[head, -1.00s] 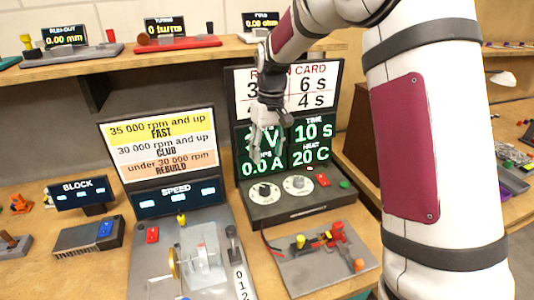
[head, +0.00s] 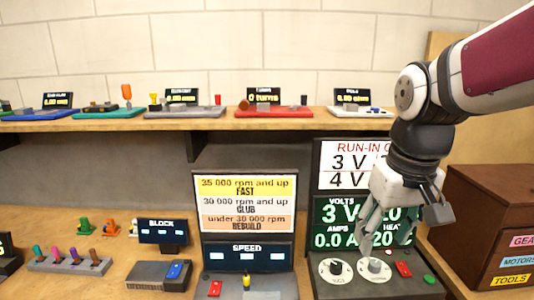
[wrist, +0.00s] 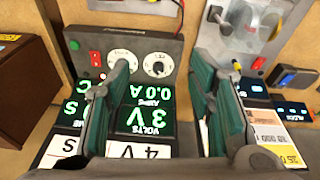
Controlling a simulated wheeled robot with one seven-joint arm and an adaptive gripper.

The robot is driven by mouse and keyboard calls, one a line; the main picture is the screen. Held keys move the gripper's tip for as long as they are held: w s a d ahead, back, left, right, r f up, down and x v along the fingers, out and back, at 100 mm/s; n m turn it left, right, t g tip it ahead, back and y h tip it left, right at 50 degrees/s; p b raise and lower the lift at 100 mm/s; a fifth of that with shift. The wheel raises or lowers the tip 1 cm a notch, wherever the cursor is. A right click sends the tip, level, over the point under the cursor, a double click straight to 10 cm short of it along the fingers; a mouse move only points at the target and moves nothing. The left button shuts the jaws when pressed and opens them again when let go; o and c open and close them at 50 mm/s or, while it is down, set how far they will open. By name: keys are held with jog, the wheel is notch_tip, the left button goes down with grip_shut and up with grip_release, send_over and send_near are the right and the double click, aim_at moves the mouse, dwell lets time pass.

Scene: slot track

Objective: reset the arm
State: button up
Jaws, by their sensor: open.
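My gripper (head: 392,215) hangs fingers down in front of the run-in power unit's green display (head: 336,209) in the head view. In the wrist view my gripper (wrist: 165,95) shows its two green-padded fingers spread apart with nothing between them. Beneath and beyond them lie the display (wrist: 135,118) and the dark panel with two white dials (wrist: 117,62), a red switch (wrist: 95,57) and a green button. The gripper appears apart from the panel. My arm comes in from the upper right of the head view.
The speed unit (head: 247,256) with its rpm card (head: 247,207) stands left of the power unit. A brown drawer cabinet (head: 490,215) is close on the right. A shelf (head: 180,124) with several gauges runs behind. A tool rack (head: 68,264) sits at left.

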jog(key=s+f+m+t, duration=0.1)
jog(key=s, duration=1.3)
jog(key=shift+s+f+t, duration=0.3)
jog(key=shift+f+t, duration=0.05)
jog(key=shift+t, duration=0.05)
dwell(0.5)
